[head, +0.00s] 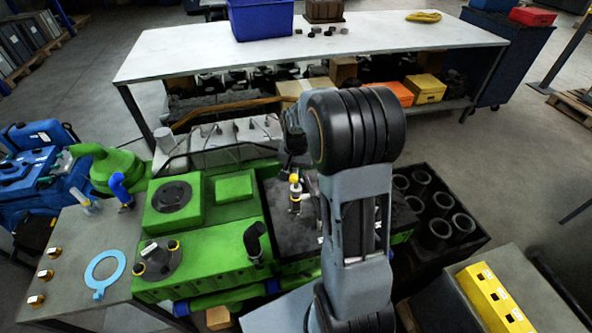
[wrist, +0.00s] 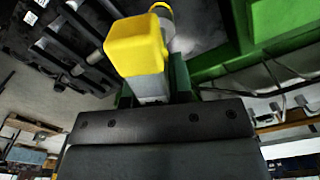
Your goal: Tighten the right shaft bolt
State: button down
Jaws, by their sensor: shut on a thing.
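My gripper (wrist: 152,88) is shut on a yellow and grey tool (wrist: 137,48). The tool's blocky yellow end faces the wrist camera, and a rounder grey and yellow part lies behind it. In the head view the tool (head: 295,190) hangs upright over the dark part of the engine, left of my arm, which hides most of my gripper.
A grey bench (head: 75,240) at left holds a light blue ring (head: 105,272) and several brass-coloured parts. A black elbow pipe (head: 254,240) rises from the engine. A black crate (head: 468,245) of dark cylinders stands at right. A white table (head: 400,38) is behind.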

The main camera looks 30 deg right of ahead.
jog(key=n, duration=0.5)
jog(key=shift+f, duration=0.1)
dwell(0.4)
jog(key=shift+f+b, duration=0.65)
jog(key=shift+f, duration=0.1)
jog(key=shift+r, duration=0.1)
jog(key=m, duration=0.8)
jog(key=shift+n, duration=0.4)
jog(key=c, duration=1.5)
grip_release()
grip_shut()
